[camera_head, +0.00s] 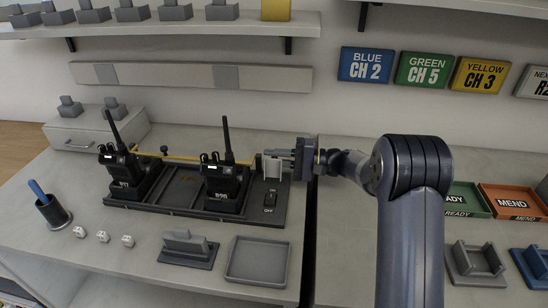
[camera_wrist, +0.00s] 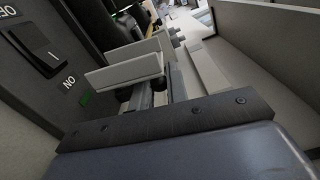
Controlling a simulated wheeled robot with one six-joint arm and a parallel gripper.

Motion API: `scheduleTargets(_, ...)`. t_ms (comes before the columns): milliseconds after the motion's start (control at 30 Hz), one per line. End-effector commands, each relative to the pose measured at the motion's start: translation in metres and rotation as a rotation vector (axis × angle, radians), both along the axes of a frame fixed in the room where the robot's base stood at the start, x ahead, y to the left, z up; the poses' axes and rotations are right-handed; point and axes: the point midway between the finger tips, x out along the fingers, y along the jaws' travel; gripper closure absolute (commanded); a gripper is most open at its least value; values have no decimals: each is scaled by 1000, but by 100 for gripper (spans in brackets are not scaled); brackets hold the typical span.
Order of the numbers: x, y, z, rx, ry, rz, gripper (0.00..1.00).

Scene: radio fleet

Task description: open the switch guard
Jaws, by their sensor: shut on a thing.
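The black charger base (camera_head: 180,213) lies on the bench with a switch (camera_head: 270,198) at its right end, marked OFF below. The switch also shows uncovered at the upper left of the wrist view (camera_wrist: 38,46), with lettering beside it. My gripper (camera_head: 273,165) is low behind the switch, at the back right corner of the base, reaching in from the right. In the wrist view its pale fingers (camera_wrist: 130,62) are close together. The guard is mostly hidden between and behind the fingers, so its angle is hard to tell.
Two black radios (camera_head: 120,172) (camera_head: 222,183) stand in the base, left of my gripper. A thin yellow bar (camera_head: 190,158) runs behind them. A grey tray (camera_head: 258,262) and a grey stand (camera_head: 188,248) lie in front. Coloured trays (camera_head: 515,203) are at the right.

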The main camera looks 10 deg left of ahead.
Motion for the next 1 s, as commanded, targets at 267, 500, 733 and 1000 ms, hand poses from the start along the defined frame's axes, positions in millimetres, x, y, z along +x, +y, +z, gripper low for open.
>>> scheduleTargets(267, 0, 0, -1, -1, 2, 0, 83)
scheduleTargets(500, 0, 0, -1, -1, 1, 0, 67)
scheduleTargets(733, 0, -2, -1, 0, 0, -1, 67)
scheduleTargets(1000, 4, -44, -1, -1, -1, -5, 67)
